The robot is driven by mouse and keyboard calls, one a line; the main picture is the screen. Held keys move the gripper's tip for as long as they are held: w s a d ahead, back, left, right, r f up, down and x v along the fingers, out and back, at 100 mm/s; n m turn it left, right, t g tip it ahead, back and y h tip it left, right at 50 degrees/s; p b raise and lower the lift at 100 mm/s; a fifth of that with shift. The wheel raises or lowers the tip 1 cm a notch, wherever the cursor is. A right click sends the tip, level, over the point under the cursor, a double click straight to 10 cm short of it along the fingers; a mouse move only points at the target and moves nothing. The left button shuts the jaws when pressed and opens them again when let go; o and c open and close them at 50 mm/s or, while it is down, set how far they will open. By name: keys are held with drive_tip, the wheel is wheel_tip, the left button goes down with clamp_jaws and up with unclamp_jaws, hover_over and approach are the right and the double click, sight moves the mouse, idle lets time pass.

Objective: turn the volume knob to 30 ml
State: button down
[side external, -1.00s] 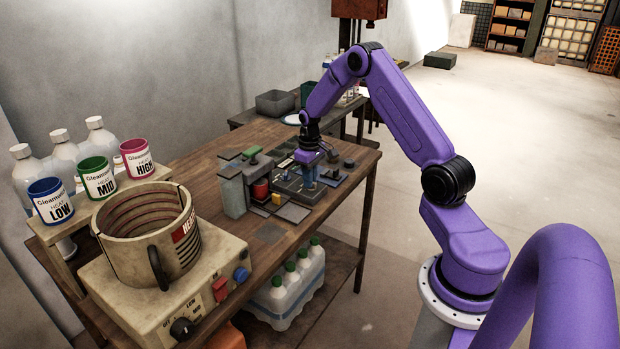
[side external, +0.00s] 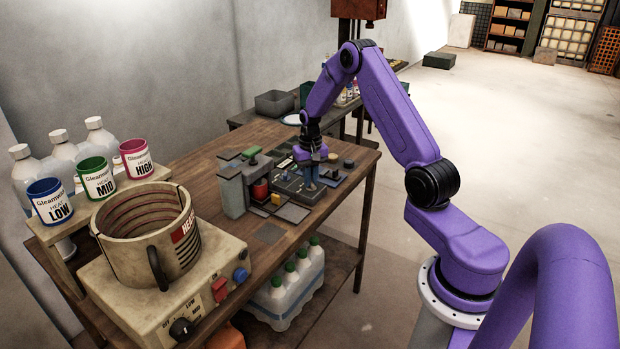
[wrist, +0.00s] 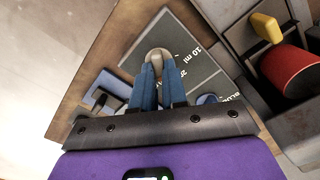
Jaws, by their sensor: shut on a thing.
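The volume knob (wrist: 158,57), a small beige knob, shows in the wrist view between the tips of my blue fingers. My gripper (wrist: 153,68) is shut on it from above. The dark panel (wrist: 200,72) around the knob carries white marks; "10 ml" is readable to the right of the knob, and another mark below it is partly hidden by a finger. I cannot read where the knob points. In the side view my gripper (side external: 311,178) is low over the panel on the wooden bench, and the knob is hidden there.
A red cylinder (wrist: 292,72) and a yellow block (wrist: 267,27) stand right of the panel in the wrist view. In the side view a heater pot (side external: 115,235) with a dial and labelled cups is at the front left.

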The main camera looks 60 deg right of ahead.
drive_tip(key=shift+d+m, duration=0.1)
drive_tip(key=shift+m, duration=2.2)
drive_tip(key=c, duration=1.2)
unclamp_jaws()
drive_tip(key=shift+s, duration=0.1)
drive_tip(key=shift+o, duration=0.2)
wheel_tip(320, 180, up, 18)
drive_tip(key=shift+f, duration=0.2)
